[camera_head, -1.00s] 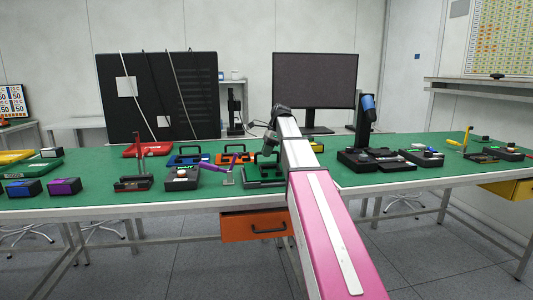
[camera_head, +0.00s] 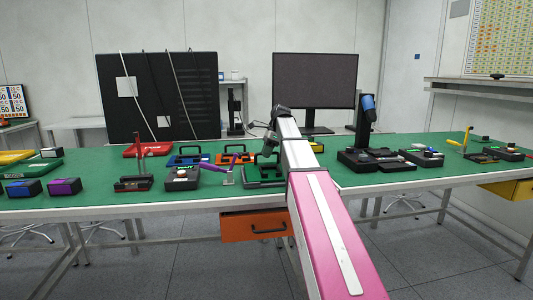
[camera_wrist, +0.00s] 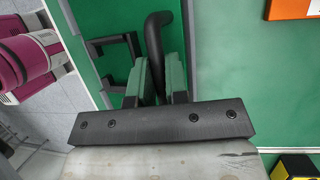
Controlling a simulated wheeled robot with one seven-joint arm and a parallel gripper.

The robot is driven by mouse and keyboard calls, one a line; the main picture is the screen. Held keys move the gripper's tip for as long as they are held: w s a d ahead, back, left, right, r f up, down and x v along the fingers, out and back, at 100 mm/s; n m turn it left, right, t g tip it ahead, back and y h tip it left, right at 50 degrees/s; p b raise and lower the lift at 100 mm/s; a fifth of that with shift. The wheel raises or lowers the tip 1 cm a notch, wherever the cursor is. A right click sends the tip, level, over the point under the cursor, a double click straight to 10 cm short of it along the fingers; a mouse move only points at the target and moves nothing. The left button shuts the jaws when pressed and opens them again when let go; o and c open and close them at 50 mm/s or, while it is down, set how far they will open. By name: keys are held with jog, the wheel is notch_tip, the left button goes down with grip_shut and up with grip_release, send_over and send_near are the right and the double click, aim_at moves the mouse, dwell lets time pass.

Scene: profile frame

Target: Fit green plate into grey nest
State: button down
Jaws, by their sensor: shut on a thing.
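My gripper (camera_wrist: 158,70) is shut on a black curved handle (camera_wrist: 155,32), which stands between its two fingers in the wrist view. A green surface (camera_wrist: 88,25) lies below the handle; I take it to be the green plate, but its outline is hard to separate from the green table top. In the head view the green plate (camera_head: 264,183) shows as a small dark green piece at the bench's front edge, left of my arm. My gripper (camera_head: 268,150) is above it, partly hidden.
A blue-framed piece (camera_head: 188,160) and an orange-framed piece (camera_head: 232,158) lie close behind and left. A dark box (camera_head: 182,178) stands left. A black stand (camera_head: 367,158) is right of my arm. An orange drawer (camera_head: 256,224) hangs under the bench.

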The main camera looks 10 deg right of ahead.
jog(key=shift+f, duration=0.5)
jog(key=c, duration=1.1)
grip_release()
jog(key=shift+o, duration=0.2)
